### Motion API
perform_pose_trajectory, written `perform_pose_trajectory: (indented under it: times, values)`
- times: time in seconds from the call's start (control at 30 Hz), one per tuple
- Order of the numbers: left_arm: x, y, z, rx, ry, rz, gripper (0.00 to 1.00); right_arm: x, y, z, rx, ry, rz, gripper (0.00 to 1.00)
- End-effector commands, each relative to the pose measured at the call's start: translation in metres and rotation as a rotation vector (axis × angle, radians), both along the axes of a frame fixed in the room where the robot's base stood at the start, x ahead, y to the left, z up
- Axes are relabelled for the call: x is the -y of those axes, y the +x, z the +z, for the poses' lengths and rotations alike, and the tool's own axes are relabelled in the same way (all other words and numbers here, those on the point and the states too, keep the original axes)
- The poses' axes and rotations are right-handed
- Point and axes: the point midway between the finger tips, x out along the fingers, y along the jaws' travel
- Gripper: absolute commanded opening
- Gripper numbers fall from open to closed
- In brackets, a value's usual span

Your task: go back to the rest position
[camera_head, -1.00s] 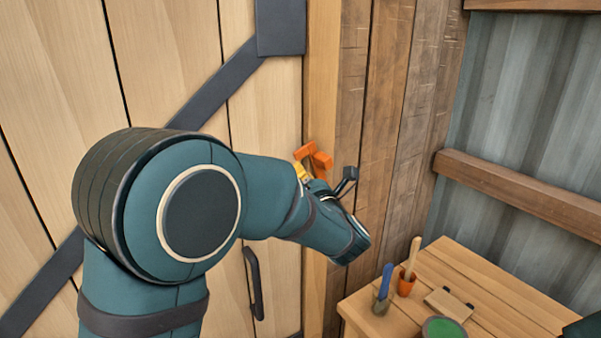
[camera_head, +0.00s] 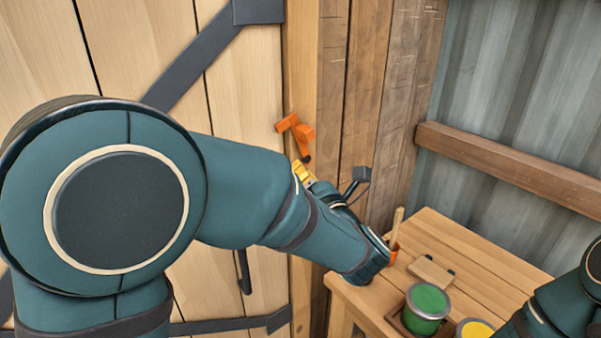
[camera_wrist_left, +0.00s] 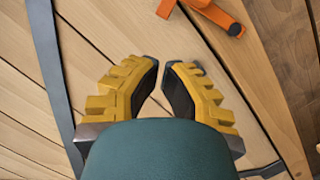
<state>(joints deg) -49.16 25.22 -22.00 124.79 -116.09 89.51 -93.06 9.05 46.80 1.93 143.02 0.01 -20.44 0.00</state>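My left arm fills the left of the head view and reaches toward the wooden door. My left gripper (camera_head: 307,166) is mostly hidden behind its wrist, with some yellow finger showing. In the left wrist view its two yellow fingers with dark pads stand apart at a narrow gap (camera_wrist_left: 161,72), with nothing between them. An orange latch-like piece (camera_head: 297,130) on the door's edge is just beyond the gripper. It also shows at the top of the left wrist view (camera_wrist_left: 212,12), apart from the fingers. Part of my right arm is at the lower right; its gripper is out of view.
The plank door (camera_head: 245,110) with dark straps and a dark handle (camera_head: 243,272) is behind my left arm.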

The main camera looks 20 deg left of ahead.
Motion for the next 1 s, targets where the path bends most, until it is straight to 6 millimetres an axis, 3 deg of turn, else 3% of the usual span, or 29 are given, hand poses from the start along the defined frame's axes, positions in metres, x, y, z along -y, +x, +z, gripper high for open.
perform_pose_trajectory:
  times: [0.13,0.23,0.43,0.6,0.8,0.9,1.0]
  values:
    - [-0.006,0.001,-0.019,-0.033,-0.043,0.009,0.0,0.0,0.0,-0.003,0.0,0.0,0.0,0.47]
    - [-0.018,0.001,-0.061,-0.102,-0.153,0.038,0.0,0.0,0.0,-0.009,-0.001,-0.001,0.0,0.47]
    - [-0.043,-0.025,-0.192,-0.268,-0.555,0.199,0.0,-0.001,-0.001,-0.025,-0.003,-0.002,0.002,0.47]
    - [-0.047,-0.073,-0.3,-0.33,-0.957,0.456,0.0,-0.002,-0.001,-0.04,-0.005,-0.004,0.003,0.47]
    - [-0.018,-0.149,-0.413,-0.225,-1.489,0.968,0.0,-0.003,-0.002,-0.062,-0.008,-0.005,0.004,0.47]
    - [0.008,-0.178,-0.455,-0.051,-1.732,1.305,0.0,-0.003,-0.003,-0.073,-0.01,-0.007,0.004,0.47]
    - [0.032,-0.194,-0.486,0.215,-1.914,1.661,0.0,-0.003,-0.004,-0.085,-0.012,-0.008,0.005,0.47]
